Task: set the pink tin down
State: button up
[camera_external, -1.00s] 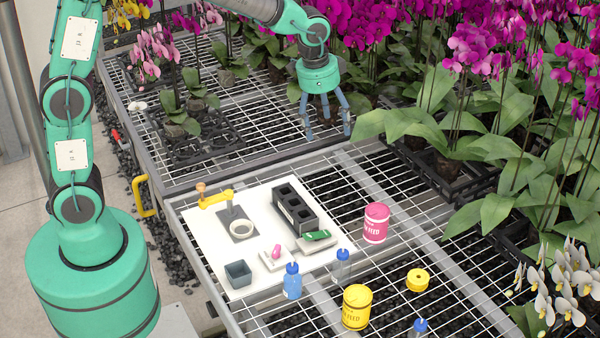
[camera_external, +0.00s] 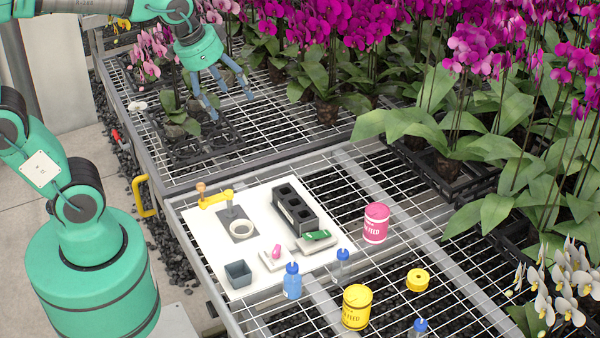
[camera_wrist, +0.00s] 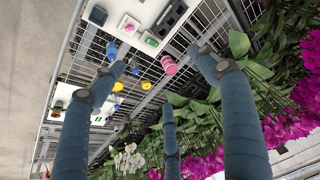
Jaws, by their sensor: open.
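The pink tin (camera_external: 376,222) stands upright on the wire bench, just right of the white board, with nothing touching it. It also shows in the wrist view (camera_wrist: 169,65), small and far off, between my spread fingers. My gripper (camera_external: 226,108) is open and empty. It hangs high over the far part of the bench, left of and well away from the tin. In the wrist view the blue-grey fingers of my gripper (camera_wrist: 160,85) are spread wide with nothing between them.
The white board (camera_external: 195,232) carries a black tray (camera_external: 295,207) and a small grey pot (camera_external: 238,273). A yellow tin (camera_external: 356,307), a yellow lid (camera_external: 418,280) and blue-capped bottles (camera_external: 292,282) stand nearby. Orchids (camera_external: 450,110) crowd the right and back. Bare mesh lies right of the pink tin.

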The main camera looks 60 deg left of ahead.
jog(key=s+a+f+n+t, duration=0.1)
jog(key=s, duration=1)
jog(key=shift+a+n, duration=0.3)
jog(key=shift+n, duration=0.1)
